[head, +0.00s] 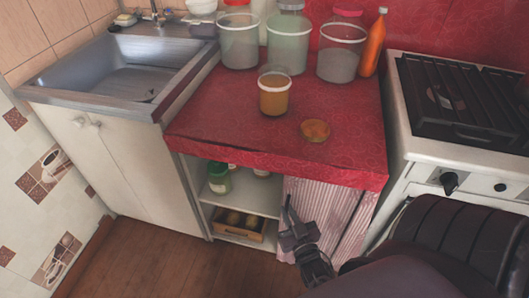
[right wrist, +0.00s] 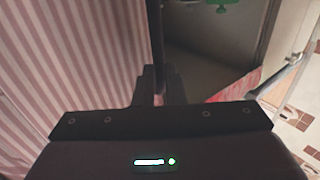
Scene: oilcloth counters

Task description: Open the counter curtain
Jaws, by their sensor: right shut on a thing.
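The counter curtain (head: 325,205) is pink and white striped cloth hanging under the red oilcloth counter. It covers the right part of the opening and the left part is uncovered. My right gripper (head: 289,208) is at the curtain's left edge, shut on it. In the right wrist view the striped curtain (right wrist: 75,60) fills the left side, and the gripper fingers (right wrist: 160,82) are close together at its edge. The exact grip on the cloth is hard to see. My left gripper is not in view.
Shelves behind the opening hold a green-lidded jar (head: 219,178) and a wooden crate (head: 239,223). The red counter (head: 215,125) carries several tubs, an orange bottle (head: 374,42) and a small bowl (head: 316,130). A sink cabinet (head: 120,160) stands left, a stove (head: 450,170) right.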

